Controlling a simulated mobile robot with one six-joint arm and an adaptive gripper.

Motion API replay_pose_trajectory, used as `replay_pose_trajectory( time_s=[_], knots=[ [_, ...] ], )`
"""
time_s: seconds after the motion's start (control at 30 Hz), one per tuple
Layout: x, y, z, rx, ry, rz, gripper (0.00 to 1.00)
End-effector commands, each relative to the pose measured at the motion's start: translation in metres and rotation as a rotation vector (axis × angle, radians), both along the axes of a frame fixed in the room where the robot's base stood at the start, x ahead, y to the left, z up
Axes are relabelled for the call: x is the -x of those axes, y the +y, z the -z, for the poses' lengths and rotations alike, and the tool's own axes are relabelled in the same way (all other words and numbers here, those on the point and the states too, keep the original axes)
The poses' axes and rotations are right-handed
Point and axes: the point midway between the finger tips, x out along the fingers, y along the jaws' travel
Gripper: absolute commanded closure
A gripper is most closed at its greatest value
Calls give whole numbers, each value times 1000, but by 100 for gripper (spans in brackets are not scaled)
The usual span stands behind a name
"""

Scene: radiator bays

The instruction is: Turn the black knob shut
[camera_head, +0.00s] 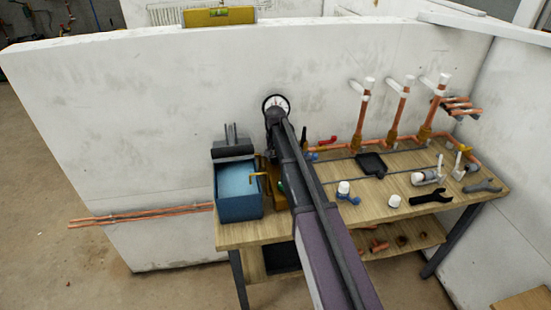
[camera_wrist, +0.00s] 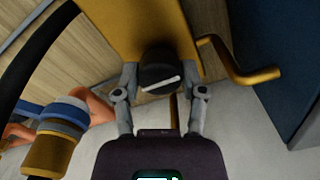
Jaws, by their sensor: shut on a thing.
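The black knob (camera_wrist: 158,66) is in the upper middle of the wrist view, in front of a yellow-brown body (camera_wrist: 130,22). A white mark runs across its face, nearly level, with its right end a little higher. My gripper (camera_wrist: 160,78) has one finger on each side of the knob and is shut on it. In the head view my arm hides the knob and the gripper; part of the yellow-brown body (camera_head: 272,178) shows beside the arm.
A bent brass pipe (camera_wrist: 250,75) and a blue box (camera_wrist: 280,50) stand close on the right in the wrist view. Brass and blue fittings (camera_wrist: 52,140) are at left.

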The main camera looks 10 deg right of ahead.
Motion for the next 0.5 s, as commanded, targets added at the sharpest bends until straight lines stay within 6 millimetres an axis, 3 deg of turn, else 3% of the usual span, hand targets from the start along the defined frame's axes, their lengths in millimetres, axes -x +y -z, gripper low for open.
replay_pose_trajectory(
  time_s=[0.27, 0.3, 0.4, 0.5],
  knots=[
    [2, 0, 1, 1, 5, 0, 94],
    [2, 0, 1, 1, 5, 0, 44],
    [2, 0, 0, 1, 4, -1, 14],
    [1, 0, 0, 1, 3, -1, 12]
  ],
)
